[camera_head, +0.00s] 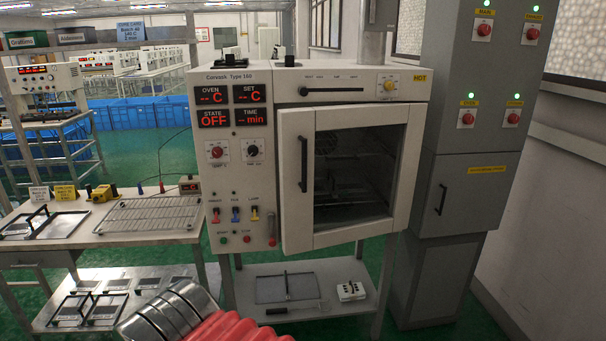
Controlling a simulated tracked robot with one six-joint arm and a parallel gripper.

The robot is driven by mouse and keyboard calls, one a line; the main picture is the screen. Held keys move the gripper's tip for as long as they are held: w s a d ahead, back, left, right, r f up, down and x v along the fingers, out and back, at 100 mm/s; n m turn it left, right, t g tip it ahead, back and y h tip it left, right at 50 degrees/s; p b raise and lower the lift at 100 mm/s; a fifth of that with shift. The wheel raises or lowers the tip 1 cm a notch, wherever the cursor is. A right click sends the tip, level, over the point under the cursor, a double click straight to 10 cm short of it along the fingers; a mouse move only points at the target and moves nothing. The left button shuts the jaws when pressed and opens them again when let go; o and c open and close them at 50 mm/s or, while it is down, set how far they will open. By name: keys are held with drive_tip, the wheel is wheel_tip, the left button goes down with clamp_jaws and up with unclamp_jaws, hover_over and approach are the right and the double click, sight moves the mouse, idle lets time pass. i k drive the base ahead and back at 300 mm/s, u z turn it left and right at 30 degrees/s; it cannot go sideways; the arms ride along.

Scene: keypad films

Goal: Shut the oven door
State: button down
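The oven (243,150) is a pale cabinet with a display and switch panel on its left side. Its door (299,220) is a pale frame around a dark window, with a dark vertical handle (303,164) near the left edge. The door appears slightly ajar, its handle edge standing out toward me; the exact gap is hard to judge. A rack shows dimly through the window. My gripper's fingers do not show. Ribbed silver and red parts at the bottom edge look like part of my arm, well below and left of the door.
A grey cabinet (456,260) stands close on the oven's right. A bench (120,236) with a wire rack (150,215) is at the left. A lower shelf (240,300) under the oven holds a tray and small items. Green floor shows between.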

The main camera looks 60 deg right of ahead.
sight(297, 127)
drive_tip(key=z, duration=0.6)
drive_tip(key=i, duration=0.95)
drive_tip(key=z, duration=0.5)
